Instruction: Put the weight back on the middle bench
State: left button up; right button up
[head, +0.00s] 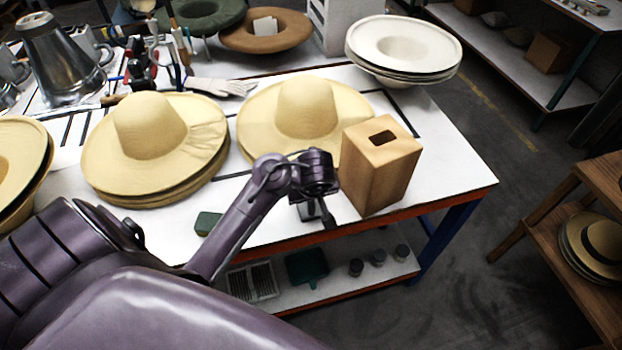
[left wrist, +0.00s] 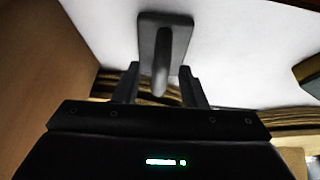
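The weight (left wrist: 165,50) shows in the left wrist view as a grey plate with a raised bar handle, against the white bench top. My left gripper (left wrist: 160,88) is open there, with a finger on each side of the handle and a gap visible at both sides. In the head view my left gripper (head: 313,212) points down at the front of the white bench (head: 440,165), just left of the wooden block. The weight is mostly hidden or hard to separate from the dark gripper in that view. My right gripper is not in view.
A tall wooden block (head: 375,185) with a slot stands close right of the gripper. Straw hats (head: 300,110) lie behind it, and another stack (head: 150,150) lies to the left. White hats (head: 400,50) are at the back right. A small green pad (head: 207,224) lies near the front edge.

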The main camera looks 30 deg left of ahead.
pick_arm(q)
jog(key=v, duration=1)
jog(key=shift+r, duration=0.25)
jog(key=shift+s+d, duration=0.1)
jog(key=shift+s, duration=0.05)
jog(key=s+d+f+m+h, duration=0.2)
jog(key=s+d+f+m, duration=0.1)
jog(key=s+m, duration=0.25)
jog(key=s+d+f+m+h, duration=0.1)
jog(key=s+d+f+m, duration=0.2)
jog(key=s+m, duration=0.3)
notch_tip(320, 180, down, 29)
jog(key=s+g+b, duration=0.1)
jog(key=b, duration=0.1)
jog(key=s+a+f, duration=0.2)
jog(key=s+f, duration=0.8)
jog(key=s+a+f+g, duration=0.1)
jog(key=s+f, duration=0.9)
jog(key=shift+a+f+m, duration=0.25)
jog(key=shift+a+m, duration=0.15)
jog(key=shift+m, duration=0.05)
